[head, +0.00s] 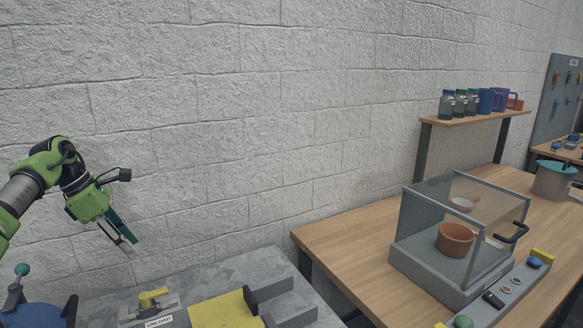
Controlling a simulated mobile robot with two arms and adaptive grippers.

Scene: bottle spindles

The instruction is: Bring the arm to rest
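My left arm comes in from the left in the head view. Its gripper (128,243) hangs in the air, fingers pointing down and to the right, above the back left part of the grey bench. I see no object in it. The fingers are small and seen at an angle, so I cannot tell whether they are open or shut. My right gripper is not in the picture.
A glass-walled case (412,215) with a brown pot (455,239) stands on the wooden table (345,236). A shelf (470,119) holds bottles and mugs. A wall stands behind.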

